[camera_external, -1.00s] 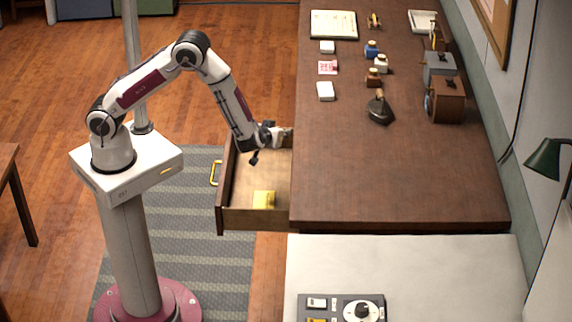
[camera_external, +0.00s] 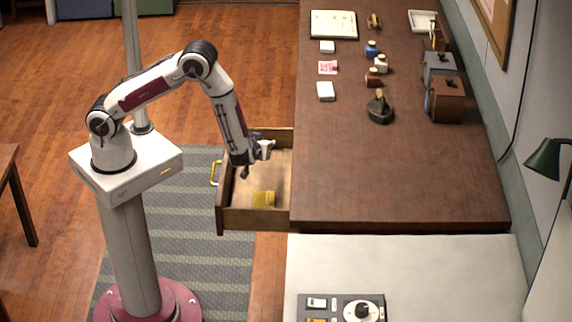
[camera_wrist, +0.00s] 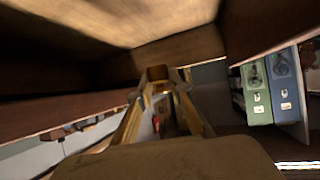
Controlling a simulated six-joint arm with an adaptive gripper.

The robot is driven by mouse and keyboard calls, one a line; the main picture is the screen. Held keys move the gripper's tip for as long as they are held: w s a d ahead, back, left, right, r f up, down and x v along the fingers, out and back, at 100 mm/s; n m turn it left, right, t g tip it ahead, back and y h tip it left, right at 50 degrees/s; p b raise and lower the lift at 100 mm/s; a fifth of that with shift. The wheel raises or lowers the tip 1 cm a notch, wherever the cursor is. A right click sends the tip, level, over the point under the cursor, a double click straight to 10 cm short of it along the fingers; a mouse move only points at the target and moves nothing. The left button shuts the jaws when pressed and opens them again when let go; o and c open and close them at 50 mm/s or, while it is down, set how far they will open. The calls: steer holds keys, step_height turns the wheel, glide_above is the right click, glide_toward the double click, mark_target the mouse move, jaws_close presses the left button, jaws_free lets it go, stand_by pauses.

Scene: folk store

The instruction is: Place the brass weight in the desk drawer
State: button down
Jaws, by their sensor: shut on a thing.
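The desk drawer (camera_external: 255,219) is pulled open at the left side of the desk. My gripper (camera_external: 265,150) is over the drawer's inner space, toward its far end. In the wrist view the fingers of my gripper (camera_wrist: 158,88) converge on a small brownish block (camera_wrist: 157,73), which I take to be the brass weight. The gripper is shut on it. The block is dim and partly covered by the fingers. In the external view I cannot make it out clearly. Whether it touches the drawer floor cannot be told.
A yellow box (camera_external: 263,198) lies in the near part of the drawer. The drawer floor between gripper and yellow box looks clear.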

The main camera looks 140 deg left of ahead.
glide_above(267, 173)
steer(key=shift+s+f, duration=0.1)
steer(key=shift+f, duration=2.5)
steer(key=shift+f, duration=0.1)
steer(key=shift+f, duration=1.95)
steer(key=shift+f, duration=0.15)
steer(key=c, duration=1.8)
jaws_free()
steer(key=shift+c, duration=0.2)
steer(key=shift+r, duration=0.2)
steer(key=shift+v, duration=3.7)
